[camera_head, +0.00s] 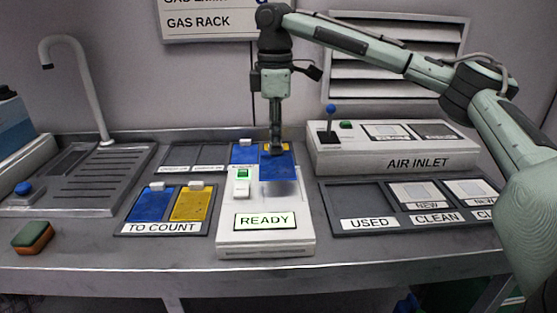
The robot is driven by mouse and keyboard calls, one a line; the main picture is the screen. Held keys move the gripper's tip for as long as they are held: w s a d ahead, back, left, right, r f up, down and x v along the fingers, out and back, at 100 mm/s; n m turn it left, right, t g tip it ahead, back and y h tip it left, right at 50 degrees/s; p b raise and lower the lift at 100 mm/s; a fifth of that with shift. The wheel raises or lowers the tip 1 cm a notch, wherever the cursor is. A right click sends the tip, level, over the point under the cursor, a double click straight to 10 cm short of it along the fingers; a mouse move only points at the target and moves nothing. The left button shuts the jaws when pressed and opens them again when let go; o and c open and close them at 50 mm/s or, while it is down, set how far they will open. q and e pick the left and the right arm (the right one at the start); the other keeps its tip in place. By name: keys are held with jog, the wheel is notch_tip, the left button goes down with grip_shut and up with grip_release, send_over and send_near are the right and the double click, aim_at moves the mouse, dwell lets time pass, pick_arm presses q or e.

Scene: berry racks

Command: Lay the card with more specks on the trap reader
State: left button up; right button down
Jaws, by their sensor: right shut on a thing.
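My right gripper (276,150) points down and is shut on a blue card (279,169). The card is over the back right part of the trap reader (265,250), a white box with a lit READY label. I cannot tell whether the card touches the reader. Another blue card (152,206) and a yellow card (193,205) lie in the TO COUNT tray (168,228), each with a pale tab at its back edge. Specks are too small to count. My left gripper is out of view.
The AIR INLET box (390,158) stands back right, with the USED and CLEAN tray (350,205) in front. A sink (85,180) and a sponge (33,236) are at left.

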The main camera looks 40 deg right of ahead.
aim_at(278, 159)
jog(key=shift+s+d+f, duration=0.1)
jog(key=shift+s+f, duration=0.35)
jog(key=shift+f, duration=0.05)
notch_tip(278, 159, down, 3)
jog(key=shift+f, duration=0.3)
jog(key=c, duration=1.6)
grip_release()
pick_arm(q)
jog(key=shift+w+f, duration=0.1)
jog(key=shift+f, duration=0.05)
